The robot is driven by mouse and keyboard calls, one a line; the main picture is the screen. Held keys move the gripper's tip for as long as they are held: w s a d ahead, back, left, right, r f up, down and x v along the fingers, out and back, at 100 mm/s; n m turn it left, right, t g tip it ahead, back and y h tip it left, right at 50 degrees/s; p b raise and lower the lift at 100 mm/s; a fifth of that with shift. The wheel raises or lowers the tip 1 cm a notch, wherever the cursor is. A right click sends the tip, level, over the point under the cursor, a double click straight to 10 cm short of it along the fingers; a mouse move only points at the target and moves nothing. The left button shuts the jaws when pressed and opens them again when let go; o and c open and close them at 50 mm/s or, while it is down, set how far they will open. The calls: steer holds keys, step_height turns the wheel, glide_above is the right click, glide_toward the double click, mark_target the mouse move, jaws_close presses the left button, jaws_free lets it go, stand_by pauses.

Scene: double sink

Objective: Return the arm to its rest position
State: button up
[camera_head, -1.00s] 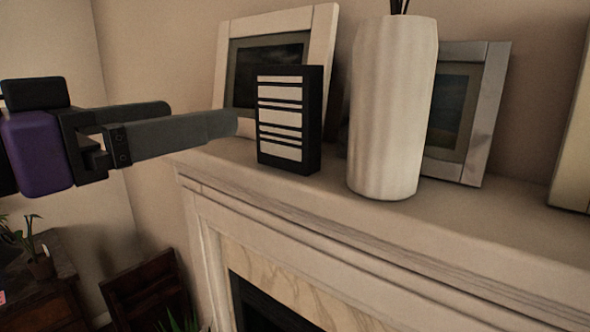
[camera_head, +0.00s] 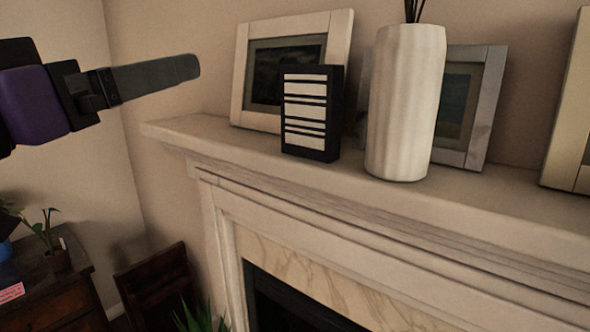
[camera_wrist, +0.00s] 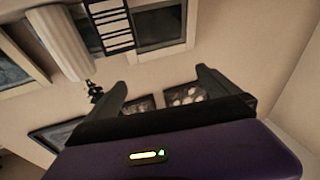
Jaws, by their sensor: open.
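My gripper (camera_head: 190,68) is at the upper left of the head view, purple and black with grey fingers. It is in the air, left of the mantel's end and clear of everything on it. In the head view the fingers overlap, so mainly one shows. The wrist view shows the two fingers of my gripper (camera_wrist: 160,82) spread wide with nothing between them. A black box with white stripes (camera_head: 307,112) stands upright on the mantel, to the right of my gripper and apart from it. It also shows at the top of the wrist view (camera_wrist: 115,27).
The mantel (camera_head: 235,148) runs over a fireplace and carries a white ribbed vase (camera_head: 405,105), a white picture frame (camera_head: 240,75) and a grey one (camera_head: 487,110). A dark cabinet (camera_head: 75,290) with a plant and a wooden chair (camera_head: 155,285) stand lower left.

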steer(key=w+a+f+n+t+y, duration=0.2)
steer(key=a+f+n+y, duration=0.1)
steer(key=f+n+y, duration=0.3)
steer(key=w+a+f+n+t+y, duration=0.1)
steer(key=a+f+n+y, duration=0.1)
steer(key=f+n+y, duration=0.45)
steer(key=s+d+f+n+g+y, duration=0.1)
steer(key=d+f+y, duration=0.15)
steer(key=f, duration=0.45)
steer(key=s+d+f+y, duration=0.1)
steer(key=s+d+f, duration=0.1)
steer(key=d+f, duration=0.3)
steer(key=s+d+f+n+g+y, duration=0.1)
steer(key=d+f, duration=0.2)
steer(key=f, duration=0.5)
steer(key=s+d+f+m+g+h, duration=0.1)
steer(key=s+d+f+m+h, duration=0.2)
steer(key=s+d, duration=0.7)
steer(key=s+d+f+m+g+h, duration=0.1)
steer(key=s+d+f+m+h, duration=0.2)
steer(key=s+d+f, duration=0.5)
steer(key=s+d+f+m+g+h, duration=0.2)
steer(key=s+d+f, duration=0.4)
steer(key=s+d, duration=0.7)
steer(key=s+m+h, duration=0.1)
steer(key=m, duration=0.1)
steer(key=shift+f+m, duration=0.25)
steer(key=shift+m, duration=0.1)
steer(key=shift+s+d, duration=0.1)
